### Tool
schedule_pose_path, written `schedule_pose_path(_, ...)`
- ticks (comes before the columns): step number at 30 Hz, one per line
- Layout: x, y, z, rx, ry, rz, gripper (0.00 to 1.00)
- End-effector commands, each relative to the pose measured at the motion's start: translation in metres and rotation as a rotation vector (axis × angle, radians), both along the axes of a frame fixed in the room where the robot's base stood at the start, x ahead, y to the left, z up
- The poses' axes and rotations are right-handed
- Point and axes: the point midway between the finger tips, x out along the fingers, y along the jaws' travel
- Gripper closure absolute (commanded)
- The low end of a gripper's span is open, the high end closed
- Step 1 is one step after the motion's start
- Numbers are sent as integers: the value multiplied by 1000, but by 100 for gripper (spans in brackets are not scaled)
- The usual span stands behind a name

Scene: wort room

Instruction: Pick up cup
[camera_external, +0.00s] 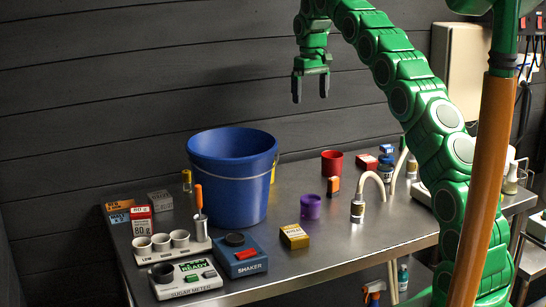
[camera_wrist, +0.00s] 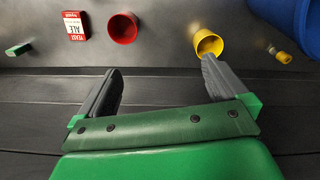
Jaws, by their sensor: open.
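Several cups are in view. A red cup (camera_external: 332,163) stands upright toward the back of the steel table; it also shows in the wrist view (camera_wrist: 122,28). A purple cup (camera_external: 310,207) stands nearer the front, in the middle of the table. A yellow cup (camera_wrist: 207,43) shows in the wrist view, beyond the tip of the right finger; in the external view the blue bucket mostly hides it. My gripper (camera_external: 310,96) is open and empty, high above the back of the table; its fingers (camera_wrist: 162,66) are spread wide in the wrist view.
A large blue bucket (camera_external: 231,180) stands left of the middle. A shaker (camera_external: 240,257), a sugar meter (camera_external: 188,278) and a rack of small cups (camera_external: 172,246) fill the front left. A yellow box (camera_external: 294,236) and curved hose (camera_external: 362,190) are near the purple cup. A dark wall lies behind.

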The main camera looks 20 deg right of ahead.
Motion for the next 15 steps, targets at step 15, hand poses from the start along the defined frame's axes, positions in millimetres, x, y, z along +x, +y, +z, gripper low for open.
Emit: schedule_pose_path(15,5,-78,0,-2,-3,-368,0)
